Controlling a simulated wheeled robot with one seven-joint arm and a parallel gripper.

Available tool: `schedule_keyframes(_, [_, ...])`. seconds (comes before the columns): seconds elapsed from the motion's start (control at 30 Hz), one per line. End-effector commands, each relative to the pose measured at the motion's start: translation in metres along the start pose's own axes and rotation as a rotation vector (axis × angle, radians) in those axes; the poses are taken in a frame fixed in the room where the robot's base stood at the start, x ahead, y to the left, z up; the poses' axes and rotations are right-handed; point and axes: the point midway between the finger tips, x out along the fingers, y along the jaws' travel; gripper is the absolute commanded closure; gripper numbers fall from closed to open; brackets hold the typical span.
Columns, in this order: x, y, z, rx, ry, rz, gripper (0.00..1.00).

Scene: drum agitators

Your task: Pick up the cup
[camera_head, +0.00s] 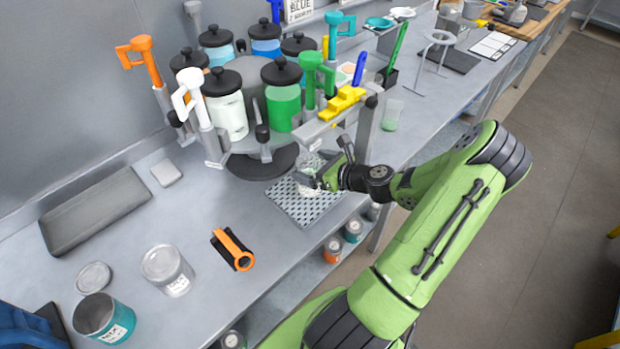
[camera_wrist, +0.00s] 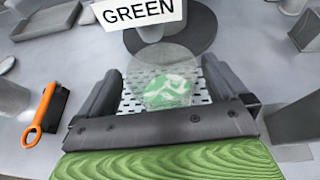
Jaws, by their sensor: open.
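A clear cup (camera_wrist: 167,90) with green and white paint in it stands on a perforated metal grate, between the two fingers of my gripper (camera_wrist: 160,82) in the wrist view. The fingers are apart, one on each side of the cup, and I see gaps beside it. In the head view my gripper (camera_head: 326,174) is low over the grate (camera_head: 300,209), at the cup (camera_head: 305,180), which it partly hides. A sign reading GREEN (camera_wrist: 138,12) shows at the top of the wrist view.
The drum agitator with paint jars (camera_head: 228,108) and coloured handles stands just behind the grate. An orange tool (camera_head: 233,249), an open teal can (camera_head: 103,319) and a grey can (camera_head: 168,270) are at the left front. Another clear cup (camera_head: 392,115) stands to the right.

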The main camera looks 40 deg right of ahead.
Motion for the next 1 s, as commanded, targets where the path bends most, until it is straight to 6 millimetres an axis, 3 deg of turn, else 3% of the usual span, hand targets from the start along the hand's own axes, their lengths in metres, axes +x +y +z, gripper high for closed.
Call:
schedule_keyframes(0.13, [0.025, 0.0, 0.0, -0.001, -0.001, 0.003, 0.0])
schedule_keyframes(0.37, [0.029, -0.001, 0.0, -0.001, 0.001, 0.0, 0.0])
schedule_keyframes(0.8, [0.029, -0.001, 0.0, -0.001, 0.0, 0.001, 0.63])
schedule_keyframes(1.0, [0.029, -0.001, 0.001, -0.001, 0.0, 0.001, 0.63])
